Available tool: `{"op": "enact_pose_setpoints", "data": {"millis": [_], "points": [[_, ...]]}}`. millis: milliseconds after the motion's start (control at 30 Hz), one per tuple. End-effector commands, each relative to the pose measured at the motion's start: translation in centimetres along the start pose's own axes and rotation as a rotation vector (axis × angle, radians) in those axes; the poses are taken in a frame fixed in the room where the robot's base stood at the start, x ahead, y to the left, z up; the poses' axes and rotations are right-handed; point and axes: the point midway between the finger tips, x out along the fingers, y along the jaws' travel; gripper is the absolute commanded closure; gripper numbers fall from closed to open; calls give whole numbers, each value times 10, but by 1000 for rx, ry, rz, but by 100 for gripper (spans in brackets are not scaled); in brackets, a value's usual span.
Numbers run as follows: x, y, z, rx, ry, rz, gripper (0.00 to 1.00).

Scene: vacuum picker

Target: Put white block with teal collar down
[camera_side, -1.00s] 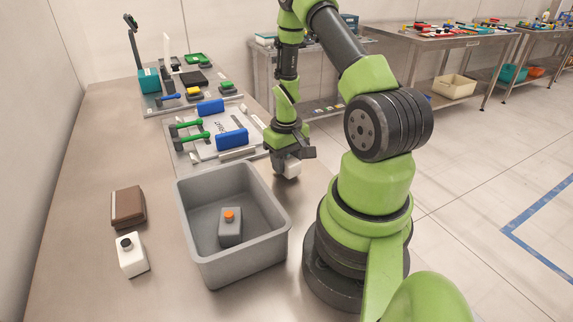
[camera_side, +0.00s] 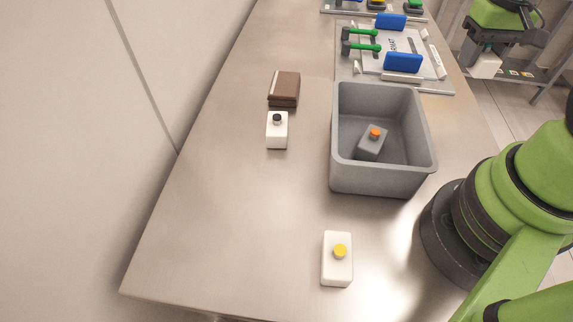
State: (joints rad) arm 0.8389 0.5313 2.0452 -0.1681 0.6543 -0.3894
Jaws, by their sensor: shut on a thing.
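My gripper (camera_side: 482,48) is at the upper right, shut on a white block (camera_side: 487,66). The block hangs past the right edge of the table, to the right of the grey bin. Only part of the block shows below the jaws, and I see no teal collar on it; the gripper may hide it. Two other white blocks stand on the table: one with a black cap (camera_side: 277,133) and one with a yellow cap (camera_side: 338,262).
A grey bin (camera_side: 370,181) holds a grey block with an orange cap (camera_side: 372,142). A brown block (camera_side: 284,88) lies left of it. A board (camera_side: 348,72) with blue and green tools is behind. The front left of the table (camera_side: 225,235) is clear.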

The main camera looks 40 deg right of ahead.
Motion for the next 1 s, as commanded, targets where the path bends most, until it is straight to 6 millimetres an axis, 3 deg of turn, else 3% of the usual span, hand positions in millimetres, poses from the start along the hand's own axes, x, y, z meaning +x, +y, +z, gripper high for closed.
{"op": "enact_pose_setpoints", "data": {"millis": [133,367,467,633,767,1000], "points": [[-23,-5,-2,-16,2,0,83],[-21,-53,-13,-178,0,0,83],[-20,-82,-15,-274,-1,0,83],[-20,-150,-10,-491,0,0,83],[-20,-208,8,-678,-1,0,83],[-20,-302,70,-1018,0,-1,83]]}}
